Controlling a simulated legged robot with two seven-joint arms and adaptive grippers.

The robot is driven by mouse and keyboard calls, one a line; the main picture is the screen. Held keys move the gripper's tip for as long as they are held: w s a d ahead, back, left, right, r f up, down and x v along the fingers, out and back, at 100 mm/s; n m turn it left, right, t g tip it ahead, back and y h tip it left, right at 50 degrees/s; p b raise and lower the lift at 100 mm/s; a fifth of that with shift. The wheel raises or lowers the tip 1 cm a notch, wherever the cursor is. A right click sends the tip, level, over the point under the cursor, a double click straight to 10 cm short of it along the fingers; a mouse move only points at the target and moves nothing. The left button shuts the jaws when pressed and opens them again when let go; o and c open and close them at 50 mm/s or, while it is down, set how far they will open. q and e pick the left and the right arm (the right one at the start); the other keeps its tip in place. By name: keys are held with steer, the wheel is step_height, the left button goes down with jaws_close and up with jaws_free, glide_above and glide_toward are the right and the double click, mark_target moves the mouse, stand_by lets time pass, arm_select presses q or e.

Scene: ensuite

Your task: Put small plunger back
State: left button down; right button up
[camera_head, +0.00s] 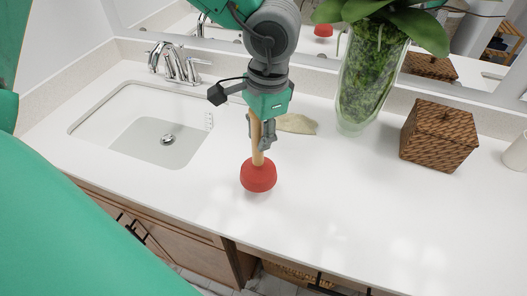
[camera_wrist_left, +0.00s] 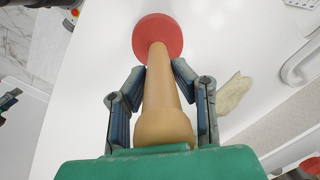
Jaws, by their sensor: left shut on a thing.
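The small plunger has a red rubber cup (camera_head: 258,175) and a tan wooden handle (camera_head: 257,142). My left gripper (camera_head: 261,140) is shut on the handle from above, with the plunger upright and the cup down at the white counter. I cannot tell whether the cup touches the counter or hangs just above it. In the left wrist view, the handle (camera_wrist_left: 160,95) runs between the two fingers (camera_wrist_left: 157,92) and the red cup (camera_wrist_left: 158,38) is beyond them.
A sink (camera_head: 150,125) with a chrome faucet (camera_head: 175,65) is at left. A flat beige piece (camera_head: 297,124) lies behind the plunger. A glass vase with a plant (camera_head: 370,80) and a woven box (camera_head: 438,136) stand at right. The front counter is clear.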

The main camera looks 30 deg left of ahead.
mark_target(260, 163)
arm_select(q)
steer(key=shift+w+a+f, duration=0.1)
steer(key=shift+a+f, duration=0.1)
steer(key=shift+f, duration=0.25)
steer(key=shift+a+f, duration=0.2)
steer(key=shift+f, duration=0.25)
steer(key=shift+d+f+b, duration=0.2)
steer(key=shift+f, duration=0.3)
steer(key=shift+d+f+b, duration=0.15)
steer(key=shift+d+f, duration=0.05)
steer(key=shift+f, duration=0.3)
steer(key=shift+d+r, duration=0.1)
steer(key=shift+d, duration=0.7)
steer(key=c, duration=1.4)
jaws_free()
steer(key=shift+a, duration=0.25)
steer(key=shift+o, duration=0.4)
steer(key=shift+s+a+f, duration=0.3)
steer(key=shift+a, duration=0.3)
steer(key=shift+d+r, duration=0.1)
steer(key=shift+d, duration=0.05)
steer(key=r, duration=0.3)
steer(key=w+d+r+p, duration=0.1)
steer(key=shift+r, duration=0.4)
step_height(260, 163, up, 7)
steer(key=p, duration=0.1)
steer(key=shift+d+r, duration=0.2)
arm_select(e)
steer(key=shift+w+r, duration=0.1)
steer(key=shift+r, duration=0.6)
